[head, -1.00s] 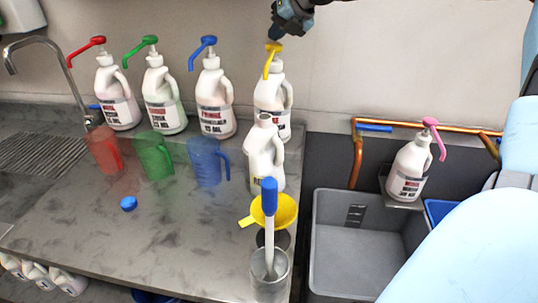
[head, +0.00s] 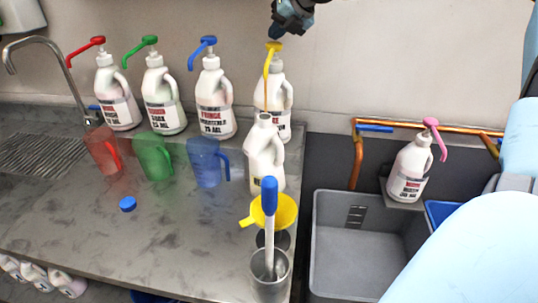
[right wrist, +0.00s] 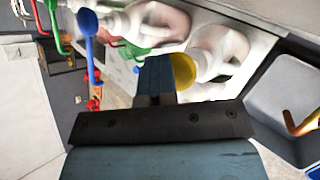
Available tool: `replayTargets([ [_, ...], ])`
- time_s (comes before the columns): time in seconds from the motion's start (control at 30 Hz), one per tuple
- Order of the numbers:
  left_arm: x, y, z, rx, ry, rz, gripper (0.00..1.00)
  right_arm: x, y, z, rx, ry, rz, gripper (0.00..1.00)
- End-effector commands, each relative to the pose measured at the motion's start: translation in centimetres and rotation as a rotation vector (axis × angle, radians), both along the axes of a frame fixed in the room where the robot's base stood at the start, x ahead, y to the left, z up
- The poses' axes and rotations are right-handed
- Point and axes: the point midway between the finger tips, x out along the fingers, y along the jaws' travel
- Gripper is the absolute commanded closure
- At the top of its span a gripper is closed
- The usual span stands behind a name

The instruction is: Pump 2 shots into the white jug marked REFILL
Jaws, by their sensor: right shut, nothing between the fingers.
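The white jug (head: 266,155) stands uncapped on the counter, in front of the bottle with the yellow pump (head: 274,92). Its label is mostly hidden, so I cannot read REFILL. The yellow pump head (head: 273,46) has its spout over the jug's mouth, and a thin amber stream runs down from it to the mouth. My right gripper (head: 277,36) is shut and empty, right above the pump head and seeming to touch it. In the right wrist view the shut fingers (right wrist: 154,75) are beside the yellow pump head (right wrist: 182,72). My left gripper is out of view.
Bottles with red (head: 118,98), green (head: 163,100) and blue (head: 214,103) pumps stand left, behind matching tinted jugs. A blue cap (head: 128,204), a yellow funnel (head: 284,212) and a brush in a metal cup (head: 269,275) are nearer. A pink-pump bottle (head: 409,172) hangs right, by a grey basin (head: 330,240).

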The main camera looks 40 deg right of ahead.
Motion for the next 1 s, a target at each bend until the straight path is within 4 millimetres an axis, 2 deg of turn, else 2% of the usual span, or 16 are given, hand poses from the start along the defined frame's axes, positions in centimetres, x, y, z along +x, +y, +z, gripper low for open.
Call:
replayTargets([
  [0.47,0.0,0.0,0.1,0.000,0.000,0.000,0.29,0.0,-0.1,0.8,-0.001,0.000,-0.001,1.00],
  [1.0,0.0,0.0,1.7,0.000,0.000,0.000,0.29,0.0,0.0,6.1,-0.001,-0.002,-0.001,1.00],
])
